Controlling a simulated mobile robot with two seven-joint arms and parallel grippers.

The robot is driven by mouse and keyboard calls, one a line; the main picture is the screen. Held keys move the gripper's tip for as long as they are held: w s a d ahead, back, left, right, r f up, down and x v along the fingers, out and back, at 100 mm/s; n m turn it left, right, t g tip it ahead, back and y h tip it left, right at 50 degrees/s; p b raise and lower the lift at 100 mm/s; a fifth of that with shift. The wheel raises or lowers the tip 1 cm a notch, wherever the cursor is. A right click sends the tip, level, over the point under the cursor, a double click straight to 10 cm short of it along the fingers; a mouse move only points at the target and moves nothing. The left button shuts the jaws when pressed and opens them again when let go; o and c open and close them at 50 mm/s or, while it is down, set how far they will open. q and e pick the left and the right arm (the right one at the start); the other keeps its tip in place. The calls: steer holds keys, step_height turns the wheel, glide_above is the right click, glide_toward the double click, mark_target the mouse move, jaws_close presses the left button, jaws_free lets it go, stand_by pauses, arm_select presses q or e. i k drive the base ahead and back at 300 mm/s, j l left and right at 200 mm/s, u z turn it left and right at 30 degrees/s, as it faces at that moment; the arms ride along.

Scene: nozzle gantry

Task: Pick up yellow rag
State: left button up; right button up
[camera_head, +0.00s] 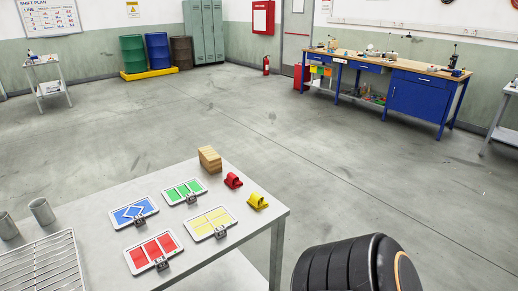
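I cannot make out a yellow rag for certain. At the far workbench (420,72), small coloured patches hang or stand below the left end of the top, a yellow one (313,70) among them; they are too small to tell whether they are rags. On the near grey table (85,203) there is a small yellow rounded piece (258,201) near the right edge and a tray with yellow panels (211,223); neither looks like a cloth. Neither of my grippers is in view.
The near table also holds blue (133,211), green (184,191) and red (153,251) panelled trays, a wooden block (210,159), a red rounded piece (233,180), metal cups (41,211) and a wire rack (40,265). Open floor (250,110) lies between this table and the workbench.

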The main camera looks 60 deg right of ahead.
mark_target(257, 201)
steer(key=k+l, duration=0.15)
steer(key=l, duration=0.2)
steer(key=k+l, duration=0.1)
steer(key=l, duration=0.25)
steer(key=k+l+u, duration=0.1)
steer(key=l, duration=0.25)
steer(key=k+l, duration=0.2)
steer(key=l, duration=0.15)
steer(key=k+l, duration=0.15)
steer(key=l, duration=0.15)
steer(key=i+l+u, duration=0.05)
